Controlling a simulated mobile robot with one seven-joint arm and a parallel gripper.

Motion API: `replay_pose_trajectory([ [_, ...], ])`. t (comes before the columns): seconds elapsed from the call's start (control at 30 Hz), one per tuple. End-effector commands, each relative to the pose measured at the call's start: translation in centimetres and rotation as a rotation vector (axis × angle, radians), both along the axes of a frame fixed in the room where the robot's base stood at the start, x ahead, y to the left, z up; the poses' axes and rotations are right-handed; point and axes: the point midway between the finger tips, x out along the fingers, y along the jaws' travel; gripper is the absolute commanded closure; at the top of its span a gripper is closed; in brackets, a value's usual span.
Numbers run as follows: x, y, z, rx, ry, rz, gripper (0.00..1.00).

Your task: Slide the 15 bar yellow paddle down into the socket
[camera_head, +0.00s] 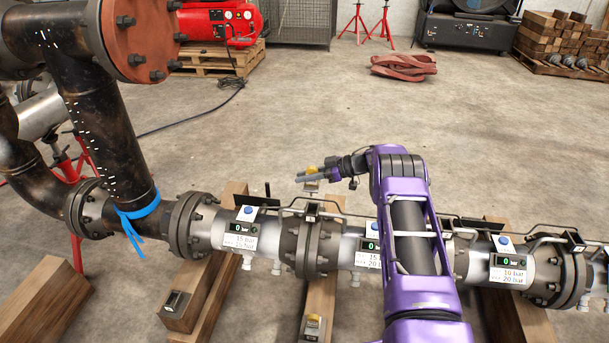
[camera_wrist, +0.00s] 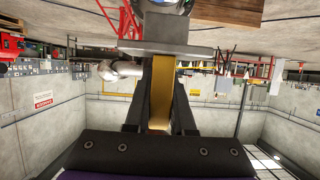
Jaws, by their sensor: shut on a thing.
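My gripper (camera_head: 312,176) is above and behind the pipe run, near the middle of the head view. It is shut on the yellow paddle (camera_wrist: 162,90). In the wrist view the yellow strip stands between my two dark fingers, with a flat grey plate (camera_wrist: 185,50) across its far end. Only a small yellow part of the paddle (camera_head: 311,169) shows in the head view. The paddle is in the air, apart from the pipe. I cannot tell which fitting is the socket.
The flanged pipe (camera_head: 345,245) crosses the front, with several gauges and label plates. A thin rail and black brackets (camera_head: 312,208) run above it. A dark-topped block (camera_head: 173,302) sits on the left timber. My purple arm hides part of the pipe.

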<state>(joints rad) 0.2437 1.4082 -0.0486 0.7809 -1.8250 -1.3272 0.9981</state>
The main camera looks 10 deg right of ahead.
Motion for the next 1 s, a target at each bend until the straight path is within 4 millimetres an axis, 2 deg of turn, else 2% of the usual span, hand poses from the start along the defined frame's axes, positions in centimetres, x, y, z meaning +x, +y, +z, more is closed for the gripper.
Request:
replay_pose_trajectory([
  [0.5,0.0,0.0,-5.3,0.001,-0.002,-0.004,1.0],
  [1.0,0.1,0.0,-8.9,0.001,-0.002,-0.001,1.0],
])
